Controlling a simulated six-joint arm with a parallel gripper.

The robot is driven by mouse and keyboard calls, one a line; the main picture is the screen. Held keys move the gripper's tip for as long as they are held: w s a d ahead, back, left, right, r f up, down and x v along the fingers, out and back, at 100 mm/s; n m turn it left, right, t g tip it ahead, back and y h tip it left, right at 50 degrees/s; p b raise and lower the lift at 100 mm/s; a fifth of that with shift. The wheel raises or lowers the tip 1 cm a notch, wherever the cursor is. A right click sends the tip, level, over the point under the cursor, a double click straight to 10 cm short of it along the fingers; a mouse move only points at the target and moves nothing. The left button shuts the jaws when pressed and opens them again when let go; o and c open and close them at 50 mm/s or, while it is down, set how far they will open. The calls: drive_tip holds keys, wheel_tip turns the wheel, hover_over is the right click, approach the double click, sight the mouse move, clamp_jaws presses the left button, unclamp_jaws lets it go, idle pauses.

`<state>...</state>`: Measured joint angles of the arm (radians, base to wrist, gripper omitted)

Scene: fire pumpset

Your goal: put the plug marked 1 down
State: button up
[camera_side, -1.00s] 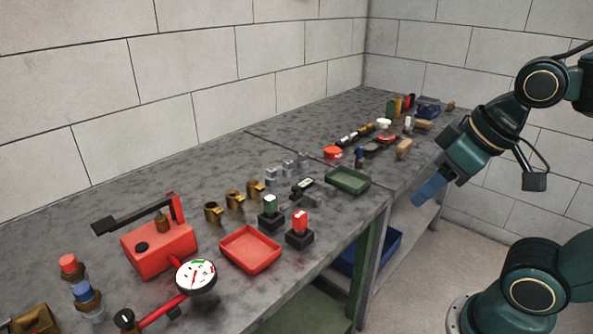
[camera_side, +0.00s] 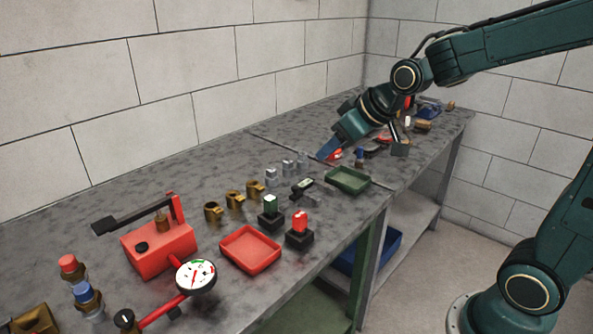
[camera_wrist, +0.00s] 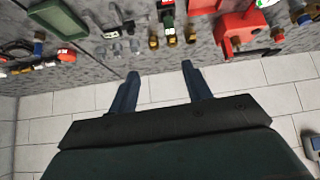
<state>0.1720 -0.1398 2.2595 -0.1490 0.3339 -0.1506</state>
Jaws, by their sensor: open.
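My gripper (camera_side: 325,153) is over the bench, above its back part near the grey fittings. In the wrist view its two blue fingers (camera_wrist: 160,68) stand apart with nothing between them. I cannot read a mark 1 on any part, so I cannot tell which is the plug. Candidates on the bench include grey fittings (camera_side: 288,167) and brass fittings (camera_side: 234,199), standing in rows. The same brass fittings (camera_wrist: 172,40) and grey fittings (camera_wrist: 117,49) show beyond the fingers in the wrist view.
A green tray (camera_side: 348,181) and a red tray (camera_side: 250,249) stand near the front edge. A red pump box (camera_side: 158,247) with a gauge (camera_side: 196,276) is at the left. Two black-based switches (camera_side: 300,236) stand between. Bare bench (camera_side: 130,185) lies along the back wall.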

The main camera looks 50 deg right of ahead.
drive_tip(key=w+d+f+t, duration=0.1)
drive_tip(key=w+d+f, duration=0.4)
drive_tip(key=w+f, duration=0.2)
drive_tip(key=w+d+f+t, duration=0.2)
drive_tip(key=w+d+f, duration=0.3)
drive_tip(key=w, duration=0.6)
wheel_tip(320, 180, down, 2)
drive_tip(key=shift+d+m, duration=0.4)
approach(273, 170)
drive_tip(key=shift+x, duration=2.1)
drive_tip(key=shift+x, duration=2.6)
